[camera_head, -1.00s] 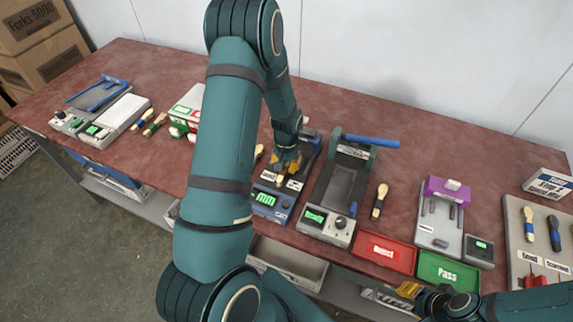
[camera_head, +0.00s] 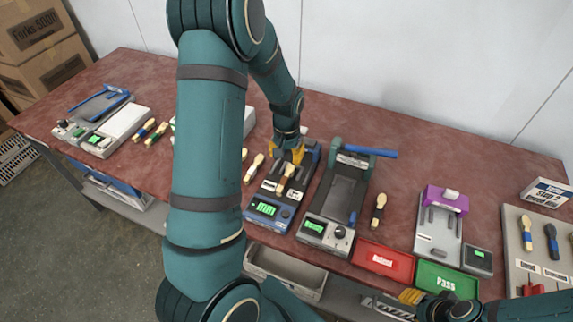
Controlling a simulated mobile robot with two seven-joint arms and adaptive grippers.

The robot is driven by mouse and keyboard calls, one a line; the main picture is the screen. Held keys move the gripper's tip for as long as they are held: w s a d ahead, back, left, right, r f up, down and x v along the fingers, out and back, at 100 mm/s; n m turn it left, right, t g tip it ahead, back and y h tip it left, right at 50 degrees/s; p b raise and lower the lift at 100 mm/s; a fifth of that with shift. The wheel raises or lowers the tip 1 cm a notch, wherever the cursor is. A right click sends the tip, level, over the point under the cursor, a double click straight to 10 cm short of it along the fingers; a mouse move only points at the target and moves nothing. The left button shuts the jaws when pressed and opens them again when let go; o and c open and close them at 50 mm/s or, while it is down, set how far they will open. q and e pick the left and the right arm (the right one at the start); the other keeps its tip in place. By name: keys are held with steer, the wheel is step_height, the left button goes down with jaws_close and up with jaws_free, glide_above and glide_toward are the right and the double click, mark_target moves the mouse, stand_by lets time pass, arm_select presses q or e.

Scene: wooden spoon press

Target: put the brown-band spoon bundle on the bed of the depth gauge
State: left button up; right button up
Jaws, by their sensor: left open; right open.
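The depth gauge (camera_head: 266,209) is a blue device with a green "mm" display and a dark bed. A pale wooden spoon bundle (camera_head: 286,174) with what looks like a brown band lies lengthwise on that bed. My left gripper (camera_head: 290,157) is open, just above and behind the bundle's far end, with yellow fingers pointing down. I cannot tell whether a finger still touches the bundle. My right gripper (camera_head: 411,297) is open and empty near the front edge by the green Pass tray, partly cut off.
Loose spoon bundles lie left of the gauge (camera_head: 254,169) and right of the grey press (camera_head: 378,209). The grey press (camera_head: 343,194) with a blue handle stands close right of the gauge. Reject (camera_head: 383,260) and Pass (camera_head: 447,279) trays sit at the front. My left arm hides part of the table.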

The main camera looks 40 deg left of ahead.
arm_select(q)
steer(key=shift+r, duration=1.45)
arm_select(e)
steer(key=shift+r, duration=0.2)
